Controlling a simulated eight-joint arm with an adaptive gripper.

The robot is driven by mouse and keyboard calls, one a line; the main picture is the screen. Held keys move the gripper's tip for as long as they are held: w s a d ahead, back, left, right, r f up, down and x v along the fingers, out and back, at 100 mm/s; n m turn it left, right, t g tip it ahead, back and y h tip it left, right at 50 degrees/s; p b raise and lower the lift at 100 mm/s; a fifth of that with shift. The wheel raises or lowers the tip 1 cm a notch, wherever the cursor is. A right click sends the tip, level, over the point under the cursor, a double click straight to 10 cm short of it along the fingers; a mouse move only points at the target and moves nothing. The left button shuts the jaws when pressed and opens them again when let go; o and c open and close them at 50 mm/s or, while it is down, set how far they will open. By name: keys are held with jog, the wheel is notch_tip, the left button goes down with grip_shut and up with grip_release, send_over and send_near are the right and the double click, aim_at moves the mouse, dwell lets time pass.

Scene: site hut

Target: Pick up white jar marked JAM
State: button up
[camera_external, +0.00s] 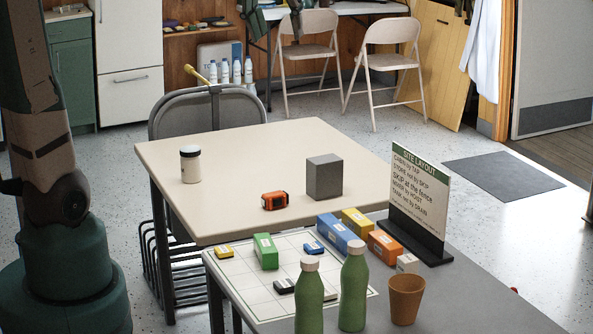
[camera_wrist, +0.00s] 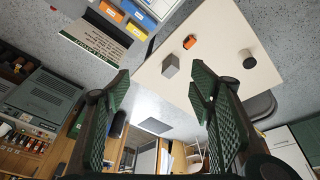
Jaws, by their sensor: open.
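A white jar with a black lid (camera_external: 190,165) stands upright on the beige table (camera_external: 240,222), near its left side. I cannot read any marking on it. In the wrist view the jar (camera_wrist: 249,62) shows dark lid and pale side, near the table's right part. My gripper (camera_wrist: 160,75) shows in the wrist view as two green ribbed fingers, wide apart with nothing between them. It is well away from the jar, which lies beyond and to the right of the right finger. My gripper is outside the external view.
An orange device (camera_external: 274,201) and a grey block (camera_external: 324,177) stand right of the jar. A grey table (camera_external: 480,300) in front holds coloured blocks, a sign (camera_external: 417,200), green bottles (camera_external: 353,287) and a brown cup (camera_external: 406,299). A chair (camera_external: 210,108) stands behind the beige table.

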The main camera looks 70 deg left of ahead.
jog(key=w+a+n+g, duration=0.1)
jog(key=w+a+n, duration=0.1)
jog(key=a, duration=1)
jog(key=n+g+h, duration=0.2)
jog(key=n, duration=0.5)
send_over(191, 148)
notch_tip(191, 148, down, 10)
jog(key=f, duration=3.2)
jog(key=shift+d+f, duration=0.2)
jog(key=shift+f, duration=0.65)
jog(key=shift+f, duration=1.3)
jog(key=shift+s+f+b, duration=0.2)
jog(key=shift+f+b, duration=0.25)
jog(key=shift+f, duration=2.15)
